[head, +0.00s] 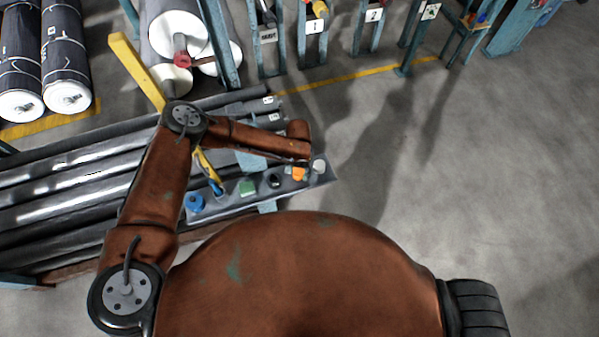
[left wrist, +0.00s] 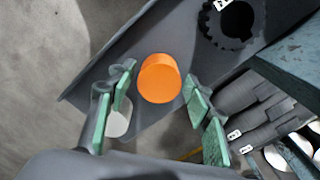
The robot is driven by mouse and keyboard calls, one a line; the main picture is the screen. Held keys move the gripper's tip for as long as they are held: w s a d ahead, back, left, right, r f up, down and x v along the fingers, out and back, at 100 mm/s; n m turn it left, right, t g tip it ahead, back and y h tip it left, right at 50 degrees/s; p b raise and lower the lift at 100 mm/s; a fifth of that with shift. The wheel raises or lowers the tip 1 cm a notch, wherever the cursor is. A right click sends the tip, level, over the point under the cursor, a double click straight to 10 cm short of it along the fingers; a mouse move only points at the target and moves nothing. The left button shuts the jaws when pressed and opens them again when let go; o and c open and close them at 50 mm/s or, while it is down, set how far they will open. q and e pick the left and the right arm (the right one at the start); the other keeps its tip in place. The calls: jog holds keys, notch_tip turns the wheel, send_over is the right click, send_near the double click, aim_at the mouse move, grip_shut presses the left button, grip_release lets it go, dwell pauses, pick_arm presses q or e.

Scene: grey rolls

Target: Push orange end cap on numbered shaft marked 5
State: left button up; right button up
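The orange end cap (head: 299,175) sits on a grey shelf (head: 226,206) in the head view, in a row of caps. In the left wrist view the orange cap (left wrist: 159,78) lies between the spread green-padded fingers of my left gripper (left wrist: 158,88), with gaps on both sides. That gripper is open and empty. In the head view, my left wrist (head: 298,135) partly hides the fingers above the cap. Dark shafts (head: 75,185) lie at the left; their small end labels (head: 268,100) are too small to read, so I cannot tell which is 5. My right gripper is not in view.
A white cap (head: 319,166) stands right of the orange one; black (head: 273,181), green (head: 247,187) and blue (head: 194,204) caps stand to its left. Numbered blue posts (head: 315,40) and wrapped rolls (head: 66,55) stand behind. The floor at right is clear.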

pick_arm(q)
jog(key=c, duration=0.8)
jog(key=shift+o, duration=0.2)
